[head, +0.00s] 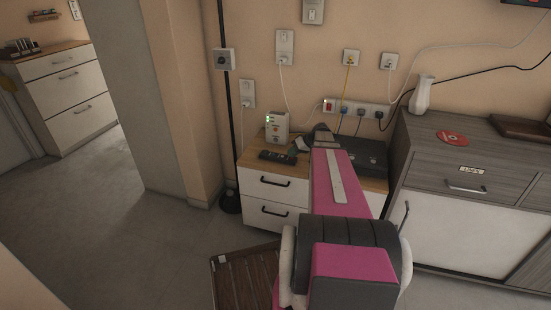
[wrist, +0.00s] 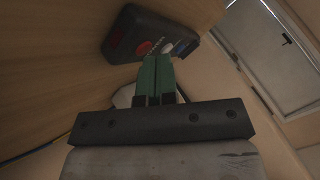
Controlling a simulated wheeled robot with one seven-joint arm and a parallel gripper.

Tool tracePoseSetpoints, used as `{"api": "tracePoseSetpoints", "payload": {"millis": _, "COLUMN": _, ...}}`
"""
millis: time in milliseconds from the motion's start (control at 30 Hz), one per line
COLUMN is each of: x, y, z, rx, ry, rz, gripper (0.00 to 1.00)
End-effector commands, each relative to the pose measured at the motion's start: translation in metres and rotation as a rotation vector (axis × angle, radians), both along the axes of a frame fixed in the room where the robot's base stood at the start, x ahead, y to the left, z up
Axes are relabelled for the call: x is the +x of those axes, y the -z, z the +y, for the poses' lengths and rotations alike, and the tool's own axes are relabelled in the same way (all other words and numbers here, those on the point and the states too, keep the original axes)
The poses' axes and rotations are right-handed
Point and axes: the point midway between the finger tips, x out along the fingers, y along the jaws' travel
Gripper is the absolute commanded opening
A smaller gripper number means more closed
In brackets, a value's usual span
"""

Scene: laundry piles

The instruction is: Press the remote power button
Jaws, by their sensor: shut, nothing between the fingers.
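The remote (head: 277,157) is dark and lies on the wooden top of the white drawer unit (head: 257,187), near its front edge. In the wrist view the remote (wrist: 130,30) shows red, white and blue marks, and a red one sits near its left end. My gripper (wrist: 157,58) is shut and empty, its green fingers pointing at the near edge of the remote, by the white and red marks. I cannot tell whether the fingertips touch it. In the head view my gripper (head: 294,148) is just right of the remote, partly hidden by my arm.
A white box with green lights (head: 278,126) stands behind the remote. A black box (head: 361,157) lies to the right on the same top. A grey cabinet (head: 440,140) with a white vase (head: 422,94) stands further right. Open floor (head: 130,240) lies to the left.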

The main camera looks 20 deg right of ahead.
Motion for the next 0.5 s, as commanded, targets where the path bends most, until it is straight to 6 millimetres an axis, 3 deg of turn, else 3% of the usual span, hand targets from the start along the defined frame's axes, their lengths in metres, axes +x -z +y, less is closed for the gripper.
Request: {"api": "tracePoseSetpoints", "payload": {"millis": 500, "x": -0.0001, "y": -0.0068, "z": 0.0000, "rx": 0.000, "ry": -0.001, "rz": -0.001, "gripper": 0.00}}
